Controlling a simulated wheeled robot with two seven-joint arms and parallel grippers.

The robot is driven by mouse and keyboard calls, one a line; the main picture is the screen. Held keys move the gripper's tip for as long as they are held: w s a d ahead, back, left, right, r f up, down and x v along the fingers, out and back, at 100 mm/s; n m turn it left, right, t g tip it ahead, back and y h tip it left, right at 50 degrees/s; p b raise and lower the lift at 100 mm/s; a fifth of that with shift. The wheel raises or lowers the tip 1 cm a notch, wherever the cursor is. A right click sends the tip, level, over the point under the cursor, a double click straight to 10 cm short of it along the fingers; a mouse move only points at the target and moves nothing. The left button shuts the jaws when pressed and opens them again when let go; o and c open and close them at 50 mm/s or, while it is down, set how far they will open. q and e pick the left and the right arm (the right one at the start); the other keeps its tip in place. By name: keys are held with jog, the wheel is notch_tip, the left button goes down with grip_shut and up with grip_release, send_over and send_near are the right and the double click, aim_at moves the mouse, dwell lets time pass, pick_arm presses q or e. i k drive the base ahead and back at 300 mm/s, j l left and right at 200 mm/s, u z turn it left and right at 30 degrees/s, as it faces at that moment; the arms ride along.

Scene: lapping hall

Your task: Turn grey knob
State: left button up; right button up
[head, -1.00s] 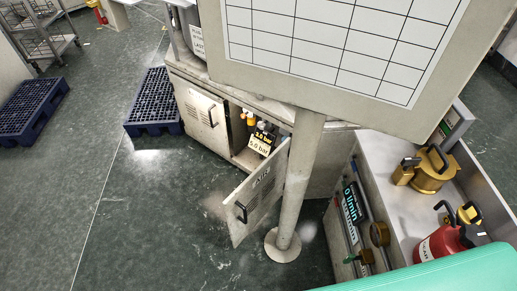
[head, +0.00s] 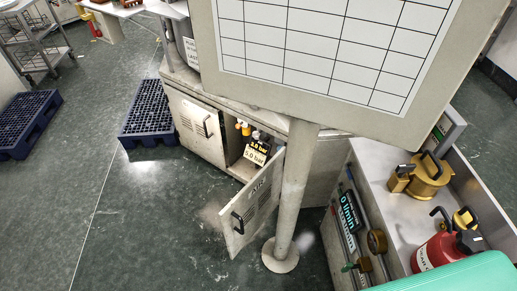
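I cannot make out a grey knob for certain. A low cabinet (head: 228,110) stands in the middle, and its door (head: 252,208) marked AIR hangs open toward me. Inside the opening are small orange-yellow parts (head: 243,128) and a dark part with a display and a label (head: 257,152) reading 5.0 bar. Any knob there is too small or hidden to tell. Neither of my grippers shows in the head view.
A post (head: 294,190) with a large gridded board (head: 330,45) stands before the cabinet, partly hiding it. At right a metal bench (head: 400,180) holds a brass pot (head: 430,175) and a red can (head: 437,252). Blue pallets (head: 150,112) lie at left; the floor (head: 125,210) is open.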

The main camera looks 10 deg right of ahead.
aim_at(256, 135)
jog(key=i+j, duration=0.15)
jog(key=j, duration=0.15)
jog(key=i+j, duration=0.15)
jog(key=j, duration=0.15)
jog(key=i+j+z, duration=0.1)
jog(key=j, duration=0.25)
jog(key=i+j, duration=0.15)
jog(key=j, duration=0.15)
jog(key=i+j, duration=0.15)
jog(key=j, duration=0.2)
jog(key=z, duration=0.05)
